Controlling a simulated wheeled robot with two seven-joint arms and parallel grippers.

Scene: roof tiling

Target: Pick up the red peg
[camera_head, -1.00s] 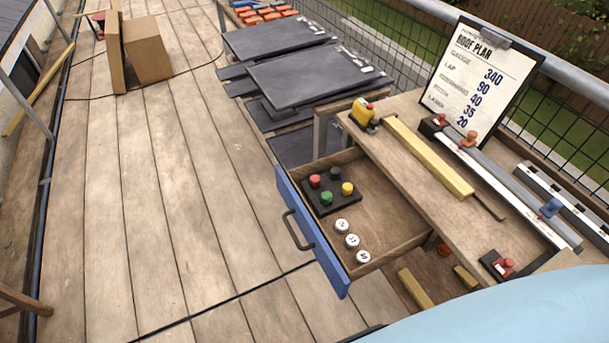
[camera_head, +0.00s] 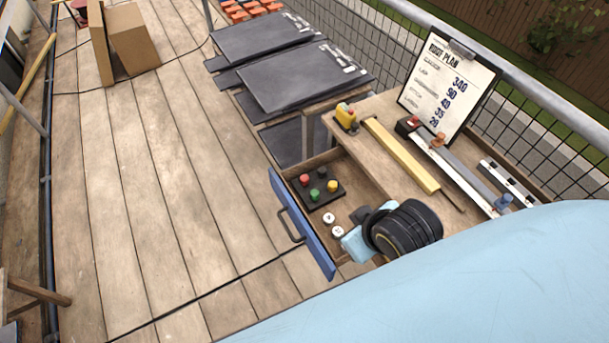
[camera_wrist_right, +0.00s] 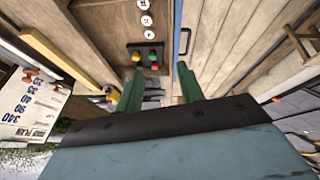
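The red peg (camera_head: 304,178) stands upright in a black block (camera_head: 326,203) in the open drawer. A black peg (camera_head: 322,172), a yellow peg (camera_head: 332,185) and a green peg (camera_head: 314,194) stand in the same block. My right gripper (camera_wrist_right: 160,84) is open, its two green fingers apart with nothing held between them. In the right wrist view the block (camera_wrist_right: 132,47) lies just beyond the fingertips and the pegs look small. In the head view my right wrist hangs over the drawer's right side, apart from the red peg. My left gripper is not in view.
The drawer has a blue front (camera_head: 300,226) with a dark handle. White numbered discs (camera_head: 328,217) lie beside the block. The bench above carries a yellow bar (camera_head: 400,155), a clipboard (camera_head: 447,85) and a yellow tool (camera_head: 346,116).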

